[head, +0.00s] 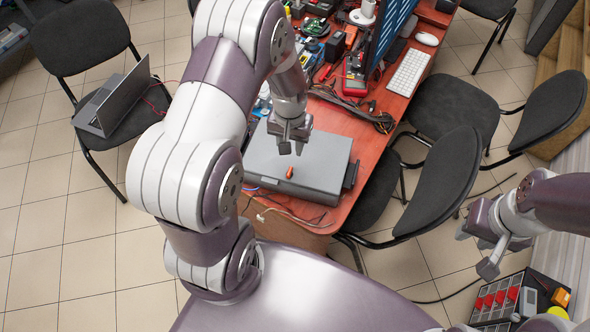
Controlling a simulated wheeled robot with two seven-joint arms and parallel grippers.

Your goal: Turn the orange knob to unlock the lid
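A small orange knob (289,173) shows on or just above the top of a grey box (325,160), which lies on the red-brown table near its front corner. My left gripper (292,149) points down above the box, a little beyond the knob in the picture. Its two fingers look apart with nothing between them, and it does not appear to touch the knob. The box's left part is hidden behind my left arm. My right gripper (476,254) is open and empty off to the right, over the floor, well away from the box.
The table (345,118) holds cables, tools, a monitor (390,30) and a keyboard (408,72) farther back. Dark chairs (445,180) stand close on its right. A laptop (115,98) sits on a chair at left. An organizer with red bins (495,300) is at lower right.

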